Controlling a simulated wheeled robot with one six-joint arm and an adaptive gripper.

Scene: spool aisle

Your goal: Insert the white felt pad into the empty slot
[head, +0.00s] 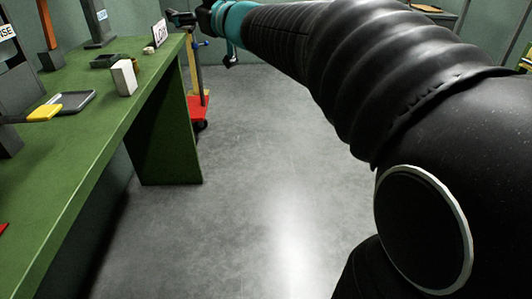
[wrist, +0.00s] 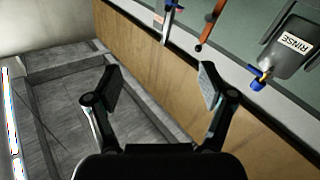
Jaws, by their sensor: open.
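My gripper (wrist: 158,88) is open and empty in the wrist view, its two dark fingers spread wide apart. In the head view my gripper (head: 181,18) is small and dark, beyond the far end of the green bench. A white upright block (head: 124,78) stands on the bench near its right edge; I cannot tell whether it is the felt pad. A dark shallow tray (head: 74,103) lies left of it, with a yellow item (head: 44,113) beside it. I cannot make out an empty slot or a clear felt pad in either view.
The green bench (head: 60,170) runs along the left. A red-based cart (head: 199,110) stands past its far end. The grey floor (head: 250,170) is open at centre.

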